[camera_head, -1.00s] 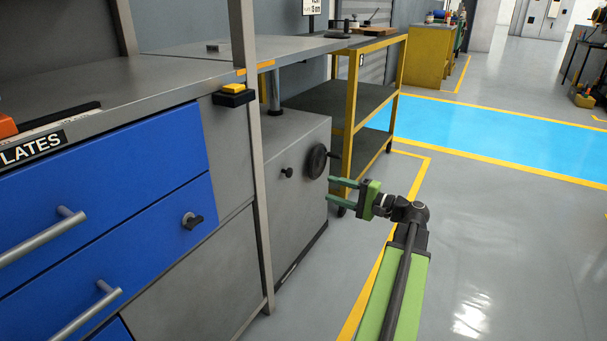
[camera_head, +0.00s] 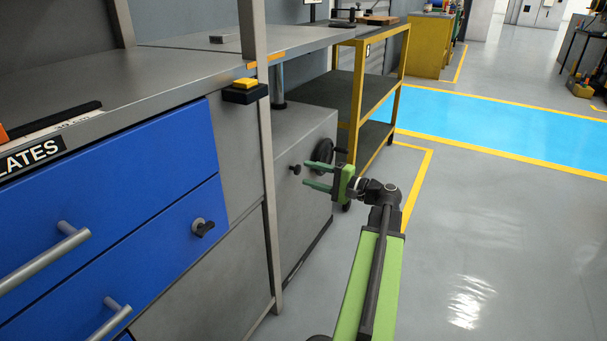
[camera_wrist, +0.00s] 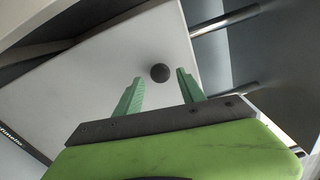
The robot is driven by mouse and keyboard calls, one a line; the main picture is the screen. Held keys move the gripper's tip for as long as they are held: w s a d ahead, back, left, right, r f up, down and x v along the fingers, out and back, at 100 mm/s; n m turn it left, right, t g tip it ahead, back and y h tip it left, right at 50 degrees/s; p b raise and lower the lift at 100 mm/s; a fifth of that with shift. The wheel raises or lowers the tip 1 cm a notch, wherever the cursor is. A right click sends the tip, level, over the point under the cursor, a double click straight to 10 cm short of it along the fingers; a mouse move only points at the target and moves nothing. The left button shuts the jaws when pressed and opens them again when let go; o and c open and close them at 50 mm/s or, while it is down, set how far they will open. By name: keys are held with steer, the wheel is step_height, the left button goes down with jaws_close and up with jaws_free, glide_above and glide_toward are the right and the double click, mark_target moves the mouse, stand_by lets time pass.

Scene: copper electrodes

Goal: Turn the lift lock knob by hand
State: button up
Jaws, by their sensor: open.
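A small black knob (camera_head: 295,169) sticks out of the front of the grey cabinet, left of a dark handwheel (camera_head: 323,151). In the wrist view the knob (camera_wrist: 160,73) looks round and dark and appears between my two green fingertips, beyond them. My gripper (camera_head: 307,175) is open and empty, with its fingers pointing left towards the knob; it also shows in the wrist view (camera_wrist: 159,78). A gap seems to remain between the fingers and the knob. The gripper partly covers the handwheel's lower edge.
A grey upright post (camera_head: 266,150) stands left of the knob. Blue drawers (camera_head: 110,190) with bar handles and another black knob (camera_head: 203,228) are nearer on the left. A yellow-framed cart (camera_head: 398,100) stands behind the handwheel. The floor on the right is clear.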

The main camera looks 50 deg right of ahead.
mark_target(294, 169)
steer(key=shift+x, duration=1.45)
steer(key=shift+d, duration=0.1)
steer(key=c, duration=1)
